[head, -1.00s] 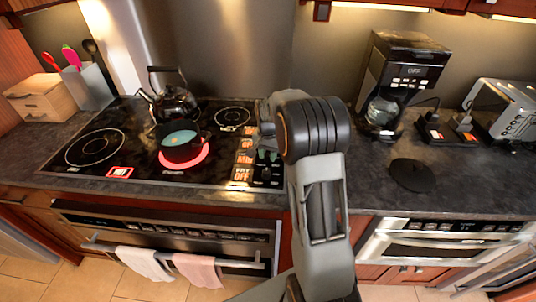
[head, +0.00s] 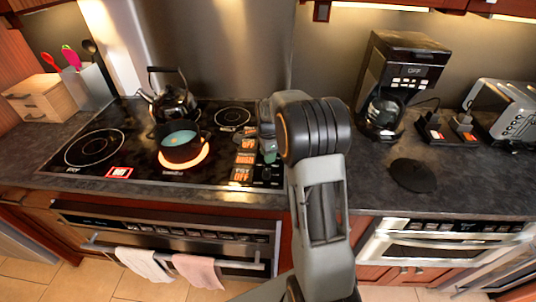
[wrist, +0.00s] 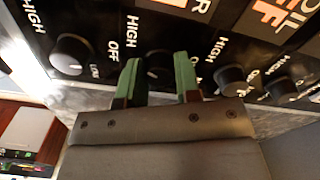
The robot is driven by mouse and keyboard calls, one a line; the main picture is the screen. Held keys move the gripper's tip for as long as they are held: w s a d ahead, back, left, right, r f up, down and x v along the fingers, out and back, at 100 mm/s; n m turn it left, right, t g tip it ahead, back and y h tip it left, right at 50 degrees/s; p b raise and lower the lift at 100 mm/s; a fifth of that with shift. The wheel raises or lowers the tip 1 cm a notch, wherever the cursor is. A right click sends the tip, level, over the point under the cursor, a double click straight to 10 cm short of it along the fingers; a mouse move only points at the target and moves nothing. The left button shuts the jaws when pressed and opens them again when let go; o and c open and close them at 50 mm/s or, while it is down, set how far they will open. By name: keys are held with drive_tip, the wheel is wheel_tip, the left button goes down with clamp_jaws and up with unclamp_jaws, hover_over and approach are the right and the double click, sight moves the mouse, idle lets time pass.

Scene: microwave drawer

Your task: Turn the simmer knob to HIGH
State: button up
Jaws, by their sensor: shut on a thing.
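In the wrist view, my gripper's two green fingers (wrist: 160,82) are closed on a dark round knob (wrist: 158,62), one on each side. Below the knob, the gripper body hides part of the panel. HIGH is printed left of it, and the label above ends in R. In the head view, my gripper (head: 268,152) is at the right side of the stove panel, partly hidden by my wrist. The burner (head: 200,160) under the dark pot (head: 181,142) glows bright orange.
A kettle (head: 174,100) stands behind the pot. A coffee maker (head: 398,75) and toaster (head: 506,110) stand at right. Towels (head: 197,270) hang on the oven handle.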

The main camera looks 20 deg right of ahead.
drive_tip(key=shift+m, duration=1)
drive_tip(key=o, duration=0.9)
wheel_tip(320, 180, up, 14)
drive_tip(key=shift+f, duration=0.1)
idle(0.5)
